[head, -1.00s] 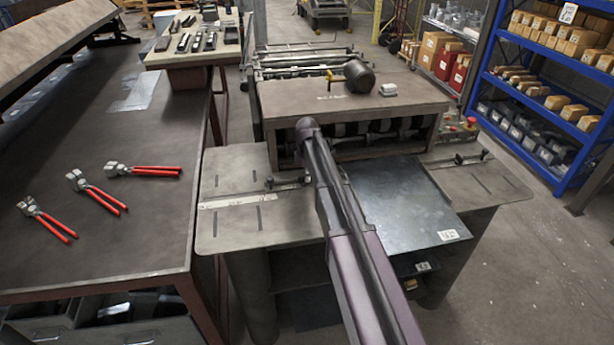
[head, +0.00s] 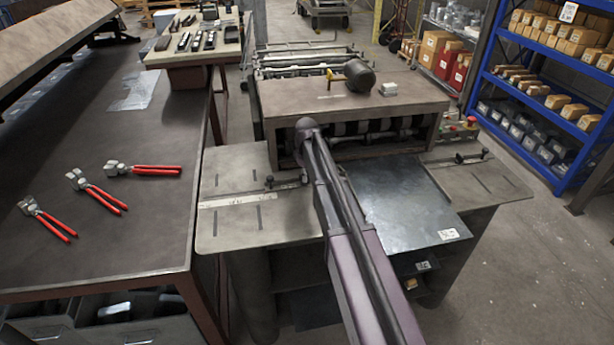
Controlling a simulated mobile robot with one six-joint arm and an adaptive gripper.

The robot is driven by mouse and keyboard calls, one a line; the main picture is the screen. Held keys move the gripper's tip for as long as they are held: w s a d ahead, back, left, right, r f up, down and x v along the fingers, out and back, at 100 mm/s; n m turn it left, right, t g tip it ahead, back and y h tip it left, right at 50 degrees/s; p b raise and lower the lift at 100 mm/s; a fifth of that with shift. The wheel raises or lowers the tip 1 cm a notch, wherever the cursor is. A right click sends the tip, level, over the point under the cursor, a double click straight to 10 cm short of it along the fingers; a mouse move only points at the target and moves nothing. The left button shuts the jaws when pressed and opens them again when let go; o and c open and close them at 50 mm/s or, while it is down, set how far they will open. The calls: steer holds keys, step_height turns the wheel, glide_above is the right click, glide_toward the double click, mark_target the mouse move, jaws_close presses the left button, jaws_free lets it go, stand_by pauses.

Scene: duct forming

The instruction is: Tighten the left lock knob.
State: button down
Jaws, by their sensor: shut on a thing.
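The left lock knob (head: 269,182) is a small dark knob. It stands at the left end of a dark bar on the left wing (head: 235,225) of the forming machine, beside a pale scale strip (head: 238,200). My arm reaches from the bottom of the picture to the machine's front, and its far end covers the right end of that bar. My gripper is hidden behind my arm, so its fingers and what they touch do not show. A similar dark knob (head: 459,158) stands on the right wing (head: 475,180).
A metal sheet (head: 405,205) lies on the machine's middle, right of my arm. A workbench (head: 120,225) at left holds several red-handled tools (head: 95,190). The machine's roller housing (head: 345,105) rises behind. Blue shelving (head: 560,170) stands at right, with open floor before it.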

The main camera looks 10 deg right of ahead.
steer(key=m, duration=0.4)
steer(key=shift+s+a+m, duration=0.2)
steer(key=shift+m, duration=0.1)
steer(key=shift+a+m, duration=0.15)
steer(key=shift+m, duration=1.85)
steer(key=c, duration=0.7)
jaws_free()
steer(key=shift+n, duration=0.4)
